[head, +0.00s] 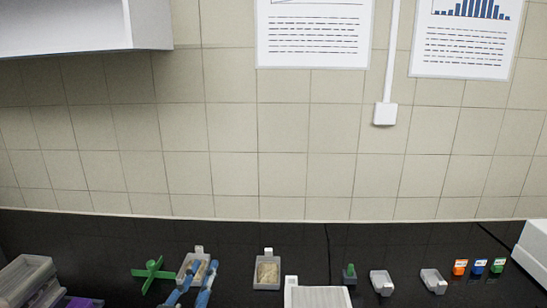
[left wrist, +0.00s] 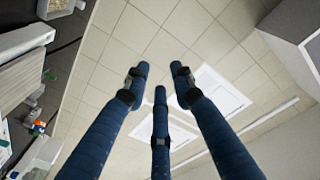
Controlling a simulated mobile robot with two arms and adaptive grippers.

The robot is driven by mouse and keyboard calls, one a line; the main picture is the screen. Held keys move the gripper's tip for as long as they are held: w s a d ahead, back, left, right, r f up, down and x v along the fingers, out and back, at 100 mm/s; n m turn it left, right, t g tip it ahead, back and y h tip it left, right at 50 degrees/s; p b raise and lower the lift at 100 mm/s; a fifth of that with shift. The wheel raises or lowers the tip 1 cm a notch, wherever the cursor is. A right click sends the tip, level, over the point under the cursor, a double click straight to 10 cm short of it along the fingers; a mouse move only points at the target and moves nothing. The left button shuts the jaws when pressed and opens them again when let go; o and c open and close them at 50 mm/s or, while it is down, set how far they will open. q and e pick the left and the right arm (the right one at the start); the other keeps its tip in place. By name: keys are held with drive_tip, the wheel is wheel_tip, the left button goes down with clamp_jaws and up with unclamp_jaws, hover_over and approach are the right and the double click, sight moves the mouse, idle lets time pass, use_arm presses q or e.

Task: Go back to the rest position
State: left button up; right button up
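My left gripper (head: 203,270) shows at the bottom left of centre in the head view, as blue fingers with dark joints. In the left wrist view its three fingers (left wrist: 160,80) are spread apart with nothing between them. In the head view the fingers overlap the area in front of a grey tray (head: 188,262) with tan contents; I cannot tell whether they touch it. My right gripper is not in view.
On the black bench stand a green cross-shaped object (head: 153,272), a second tray with tan contents (head: 267,273), a white device (head: 318,297), two small pale trays (head: 382,283) (head: 433,281), and orange (head: 460,267), blue (head: 479,267) and green (head: 498,265) containers. Stacked boxes (head: 25,278) stand left.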

use_arm(q)
drive_tip(key=s+a+f+n+g+y, duration=0.1)
drive_tip(key=s+a+f+g, duration=0.15)
drive_tip(key=f, duration=0.35)
drive_tip(key=s+a+f+n+g+y, duration=0.1)
drive_tip(key=s+a+f+n+g, duration=0.15)
drive_tip(key=f, duration=0.35)
drive_tip(key=s+f+g, duration=0.5)
drive_tip(key=s+f, duration=0.3)
drive_tip(key=s, duration=0.4)
drive_tip(key=s+f+g, duration=0.5)
drive_tip(key=s+f, duration=0.3)
drive_tip(key=s, duration=0.4)
wheel_tip(320, 180, down, 31)
drive_tip(key=s+g+b, duration=0.1)
drive_tip(key=s+b, duration=0.1)
drive_tip(key=b, duration=0.3)
drive_tip(key=s+a+f+b, duration=0.2)
drive_tip(key=s+f, duration=0.6)
drive_tip(key=f, duration=0.3)
drive_tip(key=s+a+f+g+b, duration=0.1)
drive_tip(key=s+f+b, duration=0.2)
drive_tip(key=s+f, duration=0.6)
drive_tip(key=shift+a+f, duration=0.35)
drive_tip(key=shift+f, duration=0.6)
